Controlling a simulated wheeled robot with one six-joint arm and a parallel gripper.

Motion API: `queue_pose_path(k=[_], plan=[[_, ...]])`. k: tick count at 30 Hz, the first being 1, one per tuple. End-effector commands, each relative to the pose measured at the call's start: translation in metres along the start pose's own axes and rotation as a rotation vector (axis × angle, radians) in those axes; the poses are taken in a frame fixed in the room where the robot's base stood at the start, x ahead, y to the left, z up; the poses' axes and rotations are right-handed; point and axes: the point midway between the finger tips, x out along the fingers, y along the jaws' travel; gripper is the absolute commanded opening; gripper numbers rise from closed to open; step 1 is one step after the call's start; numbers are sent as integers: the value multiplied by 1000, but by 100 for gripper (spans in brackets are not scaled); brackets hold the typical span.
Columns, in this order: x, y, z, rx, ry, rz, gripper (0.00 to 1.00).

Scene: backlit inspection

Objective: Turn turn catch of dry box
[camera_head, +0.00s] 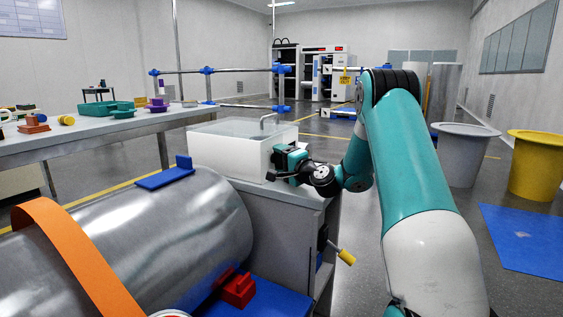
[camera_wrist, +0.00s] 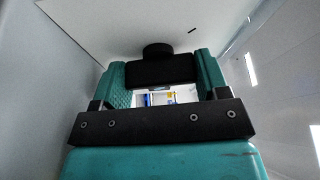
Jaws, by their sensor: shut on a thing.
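A white box (camera_head: 228,155) with a pale top and a thin metal handle stands on the grey cabinet, left of my arm. I take it to be the dry box. My gripper (camera_head: 284,166) is at the box's right end, and its fingers hide most of what they hold. In the wrist view my gripper (camera_wrist: 161,78) is shut on a black catch (camera_wrist: 160,71), a block with a rounded knob behind it, held between the two teal fingers. A pale panel (camera_wrist: 120,18) lies behind the catch. The exact turn angle of the catch cannot be told.
A large metal cylinder (camera_head: 150,225) with an orange band (camera_head: 80,255) lies in front at left. A yellow-ended handle (camera_head: 346,257) sticks out from the grey cabinet (camera_head: 285,225). A table (camera_head: 90,138) with small items is at left. Grey and yellow bins (camera_head: 536,165) stand right.

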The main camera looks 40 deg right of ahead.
Motion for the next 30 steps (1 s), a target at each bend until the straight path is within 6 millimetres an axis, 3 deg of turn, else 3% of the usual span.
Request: queue_pose_path(k=[1, 4, 17, 30], plan=[[0, 1, 0, 1, -1, 3, 70], [0, 1, 0, 1, -1, 3, 93], [0, -4, 0, 33, -1, 15, 94], [0, -10, -1, 338, 0, 143, 94]])
